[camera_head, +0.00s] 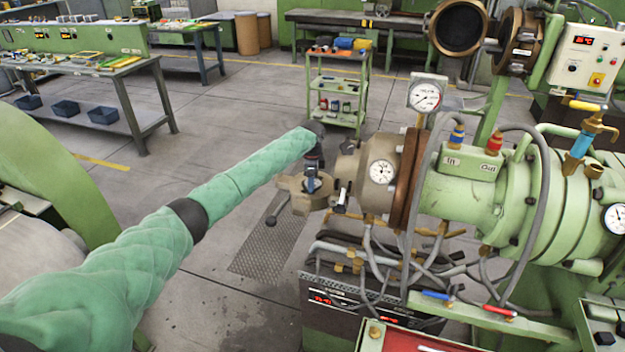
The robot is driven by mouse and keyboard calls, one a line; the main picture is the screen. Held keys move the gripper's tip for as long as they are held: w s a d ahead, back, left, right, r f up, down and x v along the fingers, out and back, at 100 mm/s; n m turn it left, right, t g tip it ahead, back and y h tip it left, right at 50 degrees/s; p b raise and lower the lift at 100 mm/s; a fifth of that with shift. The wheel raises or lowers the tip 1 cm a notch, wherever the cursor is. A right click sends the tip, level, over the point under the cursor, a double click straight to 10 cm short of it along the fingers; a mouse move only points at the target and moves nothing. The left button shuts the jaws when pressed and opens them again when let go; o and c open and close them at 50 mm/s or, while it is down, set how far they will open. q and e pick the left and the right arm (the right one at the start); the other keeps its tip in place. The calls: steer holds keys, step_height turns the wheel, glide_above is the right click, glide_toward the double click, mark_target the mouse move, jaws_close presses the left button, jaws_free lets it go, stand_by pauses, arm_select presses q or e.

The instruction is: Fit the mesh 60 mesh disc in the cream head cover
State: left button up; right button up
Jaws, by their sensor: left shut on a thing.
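My left arm, in a green sleeve, reaches from the lower left to the extruder head. My left gripper (313,184) points down at the cream head cover (296,192), its fingers over or against the cover. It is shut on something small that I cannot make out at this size. The cream cover sits beside the front end of the cream extruder head (349,166). I cannot pick out the mesh disc; the gripper and cover may hide it. My right gripper is not in view.
A pressure gauge (425,96), hoses and a green barrel (462,200) crowd the right side. Another head with a round brown-rimmed cover (459,27) stands behind. A green trolley (338,88) and a workbench (85,75) stand farther back. The floor between is clear.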

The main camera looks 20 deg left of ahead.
arm_select(q)
steer(key=shift+s+a+f, duration=0.25)
steer(key=shift+f, duration=0.3)
steer(key=o, duration=1.2)
steer(key=shift+w, duration=0.1)
steer(key=shift+c, duration=0.2)
steer(key=shift+r, duration=0.2)
